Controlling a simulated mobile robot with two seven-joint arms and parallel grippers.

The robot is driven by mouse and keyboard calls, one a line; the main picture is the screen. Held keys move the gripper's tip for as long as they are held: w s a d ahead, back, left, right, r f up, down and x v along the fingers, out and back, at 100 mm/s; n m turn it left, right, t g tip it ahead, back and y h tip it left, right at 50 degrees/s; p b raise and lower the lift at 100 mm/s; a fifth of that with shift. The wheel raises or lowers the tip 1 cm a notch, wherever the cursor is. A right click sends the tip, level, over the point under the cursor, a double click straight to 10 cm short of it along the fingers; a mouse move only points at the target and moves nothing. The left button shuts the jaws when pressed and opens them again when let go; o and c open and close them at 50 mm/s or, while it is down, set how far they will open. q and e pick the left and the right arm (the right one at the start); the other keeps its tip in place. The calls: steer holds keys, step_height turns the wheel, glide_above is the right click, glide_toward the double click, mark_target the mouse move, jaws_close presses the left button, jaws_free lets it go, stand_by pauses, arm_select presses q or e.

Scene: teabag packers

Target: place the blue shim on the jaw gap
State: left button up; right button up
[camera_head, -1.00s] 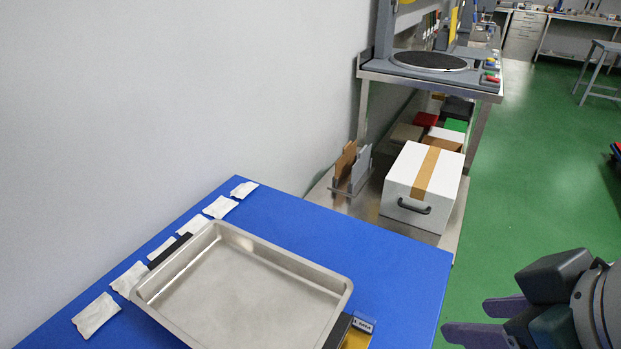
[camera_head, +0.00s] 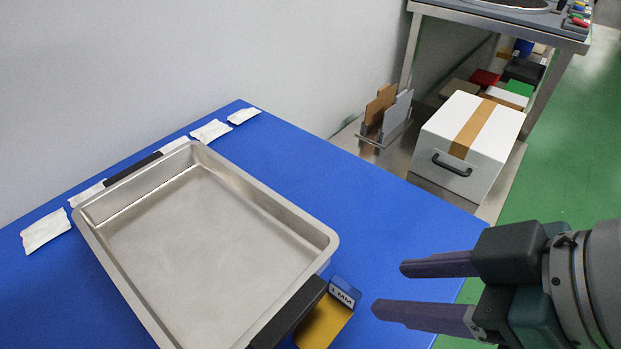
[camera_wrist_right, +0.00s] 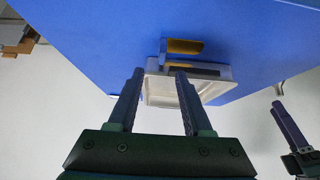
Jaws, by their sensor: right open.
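A small blue block (camera_head: 345,291) with a white label that seems to read "1 MM" is beside the tray's near right side, at the end of a yellow plate (camera_head: 324,324). It looks like the blue shim. My right gripper (camera_head: 388,287) is open and empty, just right of the block, fingers pointing at it. In the right wrist view the open fingers (camera_wrist_right: 157,72) point toward the tray and a blue piece with a yellow patch (camera_wrist_right: 185,46). My left gripper (camera_wrist_right: 278,104) seems to show at that view's right edge, its opening unclear. I cannot make out the jaw gap.
A steel tray (camera_head: 328,240) with black handles lies on the blue table (camera_head: 400,215), apparently empty. Several white teabag packets (camera_head: 211,131) lie along the wall side. A white box (camera_head: 487,140) and a small rack (camera_head: 385,117) stand on a lower shelf beyond.

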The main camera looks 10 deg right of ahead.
mark_target(346, 287)
arm_select(q)
steer(key=shift+f+b, duration=0.55)
steer(key=shift+f, duration=0.2)
arm_select(e)
steer(key=x, duration=0.4)
steer(key=shift+w+a+f, duration=0.1)
steer(key=shift+w+f, duration=0.05)
steer(key=shift+f, duration=0.05)
arm_select(q)
steer(key=shift+d+f+b, duration=0.15)
steer(key=shift+f+b, duration=0.65)
arm_select(e)
steer(key=x, duration=0.5)
steer(key=shift+a, duration=0.25)
steer(key=shift+r, duration=0.1)
steer(key=shift+c, duration=0.2)
jaws_close()
